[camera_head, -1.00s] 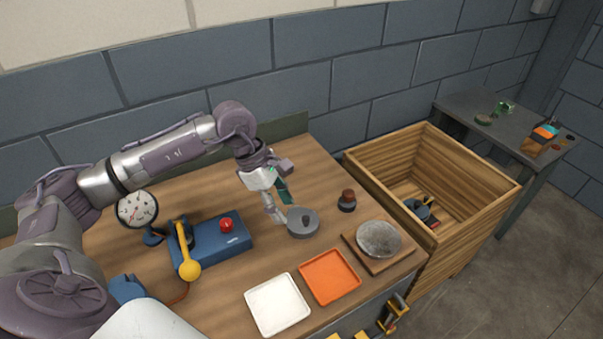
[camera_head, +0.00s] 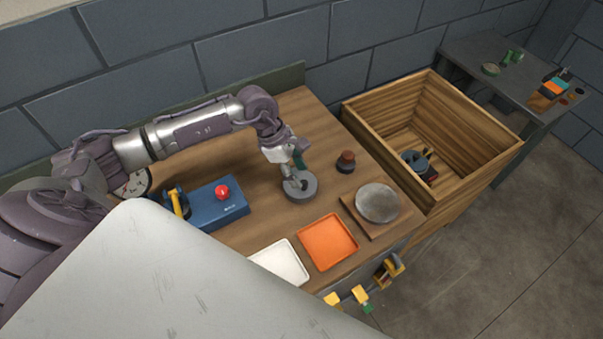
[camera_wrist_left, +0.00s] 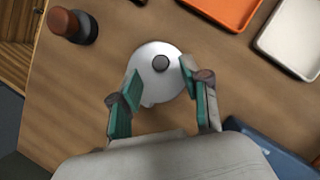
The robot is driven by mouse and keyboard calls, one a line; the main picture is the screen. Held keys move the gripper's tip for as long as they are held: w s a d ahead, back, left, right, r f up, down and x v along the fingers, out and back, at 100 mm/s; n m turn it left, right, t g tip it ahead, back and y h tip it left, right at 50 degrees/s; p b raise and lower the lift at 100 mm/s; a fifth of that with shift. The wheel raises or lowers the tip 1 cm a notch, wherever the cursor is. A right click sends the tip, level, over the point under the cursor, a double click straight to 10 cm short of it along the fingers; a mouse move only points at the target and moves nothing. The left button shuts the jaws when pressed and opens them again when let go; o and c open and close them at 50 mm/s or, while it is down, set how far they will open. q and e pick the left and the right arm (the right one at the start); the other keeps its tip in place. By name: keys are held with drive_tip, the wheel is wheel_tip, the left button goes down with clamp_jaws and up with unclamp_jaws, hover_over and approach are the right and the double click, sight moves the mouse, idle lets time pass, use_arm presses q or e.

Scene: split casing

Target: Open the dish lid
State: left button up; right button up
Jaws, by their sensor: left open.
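The dish (camera_head: 301,190) is a round grey vessel with a lid, standing on the wooden workbench. In the left wrist view its pale round lid (camera_wrist_left: 150,82) has a dark knob (camera_wrist_left: 160,62) on top. The lid looks seated on the dish. My left gripper (camera_head: 294,174) is over the dish in the head view and partly hides it. In the left wrist view the left gripper (camera_wrist_left: 158,80) is open, its teal-padded fingers on either side of the lid with nothing between them gripped. The knob is a little beyond the fingertips. My right gripper is not in view.
A blue box with a red button (camera_head: 222,192) stands left of the dish. An orange tray (camera_head: 327,241) and a white tray (camera_head: 281,262) lie in front. A dark-and-brown knobbed object (camera_head: 345,162) and a grey disc (camera_head: 377,203) on a board are to the right, before a wooden crate (camera_head: 438,190).

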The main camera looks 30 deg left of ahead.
sight(303, 182)
use_arm(q)
drive_tip(key=shift+x, duration=1.6)
clamp_jaws()
